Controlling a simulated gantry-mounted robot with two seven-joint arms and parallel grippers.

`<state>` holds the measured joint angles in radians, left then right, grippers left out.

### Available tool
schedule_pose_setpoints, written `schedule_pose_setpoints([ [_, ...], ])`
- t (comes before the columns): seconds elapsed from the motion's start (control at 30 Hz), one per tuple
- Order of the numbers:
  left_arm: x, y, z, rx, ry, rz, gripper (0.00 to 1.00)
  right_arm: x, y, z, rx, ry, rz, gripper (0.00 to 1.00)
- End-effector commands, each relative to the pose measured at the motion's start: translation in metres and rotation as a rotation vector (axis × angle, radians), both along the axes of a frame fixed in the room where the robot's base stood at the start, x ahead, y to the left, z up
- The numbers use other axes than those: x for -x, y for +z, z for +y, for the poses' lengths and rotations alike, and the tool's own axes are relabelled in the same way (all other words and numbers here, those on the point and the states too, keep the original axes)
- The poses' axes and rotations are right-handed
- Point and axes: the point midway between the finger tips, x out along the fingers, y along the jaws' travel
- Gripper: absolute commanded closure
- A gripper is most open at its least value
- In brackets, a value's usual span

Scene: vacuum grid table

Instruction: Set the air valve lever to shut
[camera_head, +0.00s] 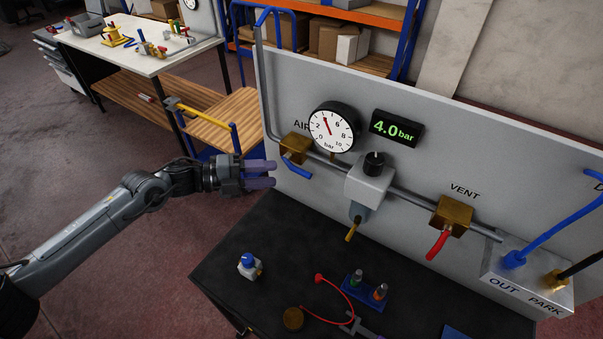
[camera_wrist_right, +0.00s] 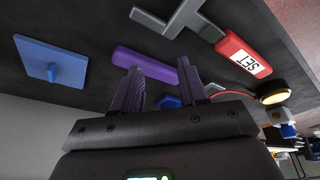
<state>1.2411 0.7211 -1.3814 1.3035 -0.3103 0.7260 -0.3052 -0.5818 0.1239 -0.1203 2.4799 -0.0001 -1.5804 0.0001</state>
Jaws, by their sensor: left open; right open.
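The air valve (camera_head: 297,144) is a brass block on the grey panel, under the partly hidden "AIR" label. Its blue lever (camera_head: 297,170) slants down to the right, roughly along the pipe. My left gripper (camera_head: 274,174) is open with purple fingers, just left of the lever; I cannot tell whether they touch. Nothing shows between its fingers. My right gripper (camera_wrist_right: 165,85) shows only in the right wrist view, open, its purple fingers over the dark bench top. The gauge (camera_head: 333,129) reads about 4, and the display (camera_head: 397,129) shows 4.0 bar.
The regulator (camera_head: 370,180) and vent valve with red lever (camera_head: 438,243) are right along the pipe (camera_head: 415,190). On the dark bench (camera_head: 260,215) lie a blue-capped fitting (camera_head: 249,265), a red cable (camera_head: 338,294) and a blue holder (camera_head: 365,290).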

Motion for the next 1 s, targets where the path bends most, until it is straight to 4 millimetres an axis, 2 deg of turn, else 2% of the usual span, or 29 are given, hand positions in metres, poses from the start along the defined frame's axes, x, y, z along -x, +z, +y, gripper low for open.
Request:
schedule_pose_setpoints([
  [0.3, -0.01, -0.006, -0.052, 0.001, -0.003, -0.001, 0.59, -0.001, 0.005, 0.0, -0.001, -0.001, -0.002, 0.57],
  [0.5, -0.016, -0.01, -0.075, 0.001, -0.001, 0.0, 0.59, -0.001, 0.007, 0.001, -0.004, -0.003, -0.003, 0.57],
  [0.7, -0.019, -0.012, -0.086, 0.0, 0.0, 0.0, 0.59, -0.001, 0.007, 0.001, -0.006, -0.004, -0.003, 0.57],
  [1.0, -0.019, -0.013, -0.088, 0.0, 0.0, 0.0, 0.59, -0.001, 0.007, 0.001, -0.006, -0.004, -0.003, 0.57],
])
